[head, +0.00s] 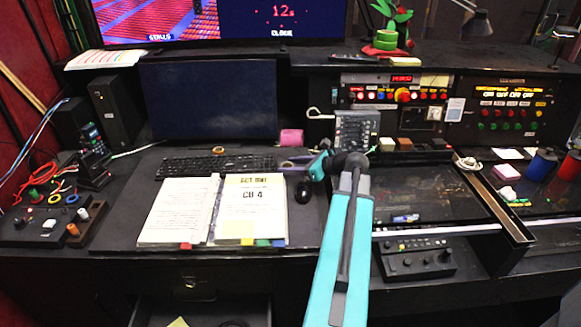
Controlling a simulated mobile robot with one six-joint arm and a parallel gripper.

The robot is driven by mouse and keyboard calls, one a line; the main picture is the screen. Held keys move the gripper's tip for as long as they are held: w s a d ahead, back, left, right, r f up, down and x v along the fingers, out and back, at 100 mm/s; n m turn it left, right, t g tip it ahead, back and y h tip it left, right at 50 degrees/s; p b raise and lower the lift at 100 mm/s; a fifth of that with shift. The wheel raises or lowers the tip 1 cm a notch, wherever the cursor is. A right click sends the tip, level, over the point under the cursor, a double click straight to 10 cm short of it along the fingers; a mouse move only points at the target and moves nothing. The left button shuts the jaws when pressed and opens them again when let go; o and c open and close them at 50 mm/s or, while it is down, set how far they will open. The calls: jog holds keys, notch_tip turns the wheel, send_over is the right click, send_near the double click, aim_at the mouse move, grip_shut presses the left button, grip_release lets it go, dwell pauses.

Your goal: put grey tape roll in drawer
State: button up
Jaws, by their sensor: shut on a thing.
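My gripper (308,162) is over the desk, right of the keyboard, with its fingers pointing left. It is shut on a small greyish roll (288,168), which looks like the grey tape roll; the fingertips are small and partly hidden by my wrist. The roll is close above the desk top, and I cannot tell whether it touches it. A drawer (146,312) stands open below the desk front at the bottom left. Its inside is dark, with a yellow paper (178,322) in it; the frame's bottom edge cuts it off.
A pink tape roll (291,138) stands behind my gripper. A keyboard (218,164), an open binder (250,207) and a black mouse (304,192) lie on the desk. A control box (415,259) is at the right front. Equipment panels line the back right.

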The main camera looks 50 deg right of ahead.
jog(key=shift+f, duration=0.15)
jog(key=o, duration=0.7)
jog(key=shift+o, duration=0.2)
jog(key=shift+r, duration=0.2)
jog(key=b+v, duration=0.2)
jog(key=v, duration=1)
jog(key=shift+o, duration=0.2)
